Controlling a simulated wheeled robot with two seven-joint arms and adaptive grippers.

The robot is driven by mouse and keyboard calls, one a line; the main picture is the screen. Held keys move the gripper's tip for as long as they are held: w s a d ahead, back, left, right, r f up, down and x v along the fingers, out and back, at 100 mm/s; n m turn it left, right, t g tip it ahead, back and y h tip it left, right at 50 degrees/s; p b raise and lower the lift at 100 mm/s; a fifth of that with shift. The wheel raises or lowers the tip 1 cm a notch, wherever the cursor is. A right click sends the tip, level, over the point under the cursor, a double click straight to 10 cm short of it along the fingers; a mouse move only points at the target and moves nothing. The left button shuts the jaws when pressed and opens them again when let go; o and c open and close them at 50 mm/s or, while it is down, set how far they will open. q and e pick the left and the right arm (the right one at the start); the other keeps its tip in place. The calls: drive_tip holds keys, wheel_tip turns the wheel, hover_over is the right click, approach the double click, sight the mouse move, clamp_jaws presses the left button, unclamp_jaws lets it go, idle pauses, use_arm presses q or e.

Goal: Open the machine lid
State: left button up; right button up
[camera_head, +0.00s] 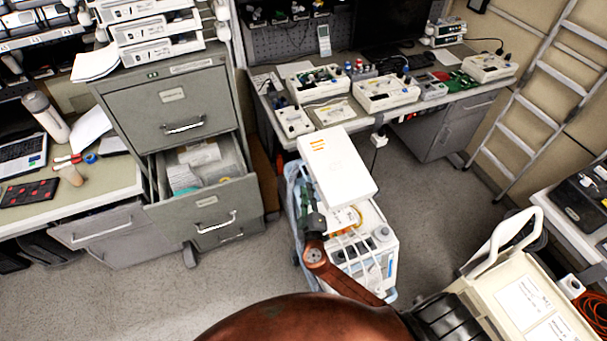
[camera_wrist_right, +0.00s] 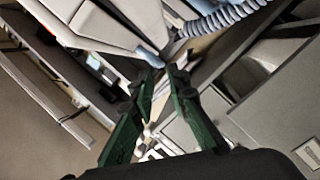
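The machine (camera_head: 375,250) is a white and light-blue unit on the floor in the middle of the head view. Its white lid (camera_head: 337,165), with small orange print, is raised off the body and tilted. An inside area with a white label and an orange tube shows below the lid. My right gripper (camera_head: 308,198) has green fingers and is at the left side of the machine, near the lid's lower left edge. In the right wrist view its fingertips (camera_wrist_right: 163,74) are slightly apart, with nothing clearly between them. I cannot tell whether it touches the lid. My left gripper is not in view.
A grey filing cabinet (camera_head: 175,100) with an open drawer (camera_head: 205,190) stands to the left. A workbench (camera_head: 330,122) with several devices is behind. A cream cart (camera_head: 530,295) is at the lower right. A ribbed grey hose (camera_wrist_right: 220,20) runs close beyond the fingertips.

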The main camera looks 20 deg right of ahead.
drive_tip(key=p+x, duration=0.1)
drive_tip(key=x, duration=0.5)
drive_tip(key=shift+w+d, duration=0.1)
drive_tip(key=c, duration=0.3)
clamp_jaws()
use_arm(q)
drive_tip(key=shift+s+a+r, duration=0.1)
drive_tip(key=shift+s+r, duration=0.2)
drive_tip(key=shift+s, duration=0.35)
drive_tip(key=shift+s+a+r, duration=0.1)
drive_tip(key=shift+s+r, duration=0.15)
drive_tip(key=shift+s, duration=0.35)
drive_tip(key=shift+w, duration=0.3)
